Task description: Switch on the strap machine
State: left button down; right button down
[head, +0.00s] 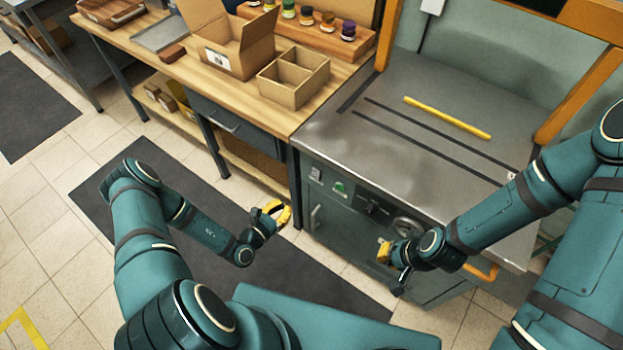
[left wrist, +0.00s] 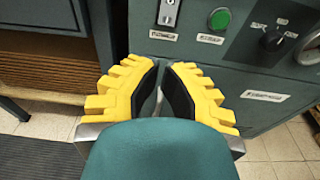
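The strap machine (head: 430,95) is a grey-green cabinet with a metal top at the right of the head view. Its front panel has a pale-plated switch (head: 315,173), a green button (head: 340,187), a dark rotary knob (head: 374,207) and a round dial (head: 408,226). In the left wrist view the switch (left wrist: 168,13) is cut by the top edge, above my fingertips, and the green button (left wrist: 219,19) is right of it.
A wooden bench (head: 225,85) adjoins the machine's left side, with an open carton (head: 225,50), a divided box (head: 293,78) and a rack of jars (head: 325,35). A yellow bar (head: 447,117) lies on the machine top. A dark mat (head: 300,285) covers the floor in front.

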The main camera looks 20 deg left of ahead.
aim_at(315, 174)
pick_arm(q)
jog(key=b+x, duration=0.2)
jog(key=x, duration=1.2)
jog(key=shift+b, duration=0.3)
jog(key=shift+w+d+f+t+b, duration=0.15)
jog(key=shift+w+f+t+b, duration=0.2)
jog(key=shift+b, duration=0.5)
jog(key=shift+r, duration=0.3)
